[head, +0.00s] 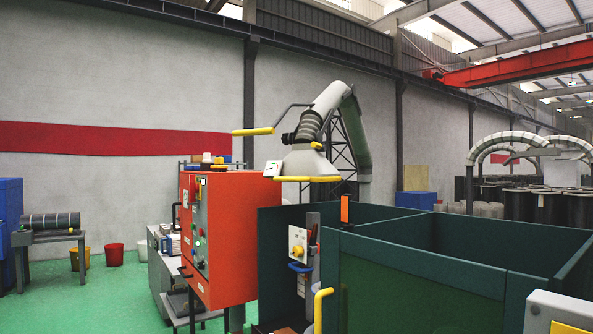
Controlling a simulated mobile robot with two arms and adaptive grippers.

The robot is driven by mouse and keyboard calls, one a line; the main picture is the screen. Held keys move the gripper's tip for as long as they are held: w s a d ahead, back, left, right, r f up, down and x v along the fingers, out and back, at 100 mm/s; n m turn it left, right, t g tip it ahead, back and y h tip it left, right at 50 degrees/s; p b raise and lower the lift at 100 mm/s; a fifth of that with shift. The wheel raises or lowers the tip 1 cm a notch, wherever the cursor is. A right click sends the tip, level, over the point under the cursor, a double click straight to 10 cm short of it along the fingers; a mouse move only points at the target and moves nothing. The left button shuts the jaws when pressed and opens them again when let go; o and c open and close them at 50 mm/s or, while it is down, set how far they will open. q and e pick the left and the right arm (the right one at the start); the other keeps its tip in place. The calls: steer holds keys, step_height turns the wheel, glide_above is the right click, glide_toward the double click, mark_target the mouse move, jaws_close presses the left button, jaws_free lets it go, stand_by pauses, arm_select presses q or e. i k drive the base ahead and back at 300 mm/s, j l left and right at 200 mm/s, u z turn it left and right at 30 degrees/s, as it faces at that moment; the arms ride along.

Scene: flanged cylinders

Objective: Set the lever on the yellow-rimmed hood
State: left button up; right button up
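A pale grey cone-shaped hood (306,162) with a yellow rim (310,179) hangs at the end of a jointed duct arm in the middle of the head view. It is above the green partition and just right of the orange cabinet. A dark part (289,138) sticks out left from its neck, with a small yellow piece (317,146) on the right side of the neck. I cannot tell which of these is the lever, or how it is set. A thin bar with a yellow grip (253,131) reaches left from the duct. Neither of my grippers shows.
An orange control cabinet (224,235) stands below and left of the hood. Dark green partition walls (425,290) fill the right foreground, with a yellow handle (320,312) at their left end. Open green floor (110,295) lies at the left, near a bench (48,237) and buckets.

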mark_target(320, 147)
steer(key=i+j+z, duration=0.2)
steer(key=j, duration=0.15)
steer(key=i+j+z, duration=0.2)
steer(key=j, duration=0.15)
steer(key=i+j+z, duration=0.25)
steer(key=i+j, duration=0.25)
